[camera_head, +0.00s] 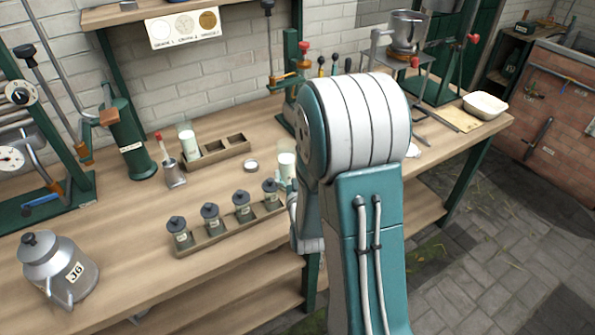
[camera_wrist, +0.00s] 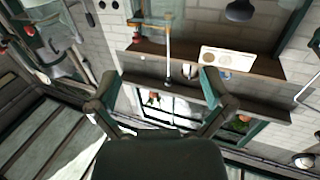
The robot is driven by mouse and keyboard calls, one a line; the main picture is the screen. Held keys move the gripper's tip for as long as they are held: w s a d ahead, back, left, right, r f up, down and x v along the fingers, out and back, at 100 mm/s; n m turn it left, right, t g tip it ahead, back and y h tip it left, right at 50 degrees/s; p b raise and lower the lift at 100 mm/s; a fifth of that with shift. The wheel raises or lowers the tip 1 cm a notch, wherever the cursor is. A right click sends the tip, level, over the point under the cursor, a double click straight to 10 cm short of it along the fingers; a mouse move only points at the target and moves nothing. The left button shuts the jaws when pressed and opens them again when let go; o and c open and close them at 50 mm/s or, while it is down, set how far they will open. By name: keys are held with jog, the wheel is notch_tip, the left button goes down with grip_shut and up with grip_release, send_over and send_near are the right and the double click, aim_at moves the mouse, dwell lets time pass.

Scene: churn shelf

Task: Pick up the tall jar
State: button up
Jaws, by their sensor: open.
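Two clear jars with white contents stand on the wooden bench (camera_head: 130,208) in the head view. One jar (camera_head: 188,143) stands in the left end of a wooden holder (camera_head: 222,157); the other jar (camera_head: 287,167) stands close to the left of my arm. Several small dark-lidded jars, one of them here (camera_head: 210,214), sit in a front tray (camera_head: 228,232). I cannot tell for sure which is the tall jar. My gripper (camera_wrist: 157,80) is open and empty in the wrist view, with wall and shelf beyond its fingers; my arm hides most of it in the head view.
A metal can marked 36 (camera_head: 60,268) stands at the front left. A metal cup (camera_head: 174,174) and a small round lid (camera_head: 251,165) are near the holder. Green stands with levers line the back. A white bowl (camera_head: 485,105) is at the right end. Bare wood lies left of the tray.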

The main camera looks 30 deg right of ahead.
aim_at(287, 151)
jog(key=w, duration=0.4)
jog(key=shift+w+d, duration=0.2)
jog(key=shift+w, duration=0.2)
jog(key=x, duration=0.2)
jog(key=d+x, duration=0.1)
jog(key=x, duration=0.2)
jog(key=shift+r, duration=0.15)
jog(key=shift+w+a, duration=0.15)
jog(key=shift+w, duration=0.25)
jog(key=shift+a+r, duration=0.1)
jog(key=c, duration=1.3)
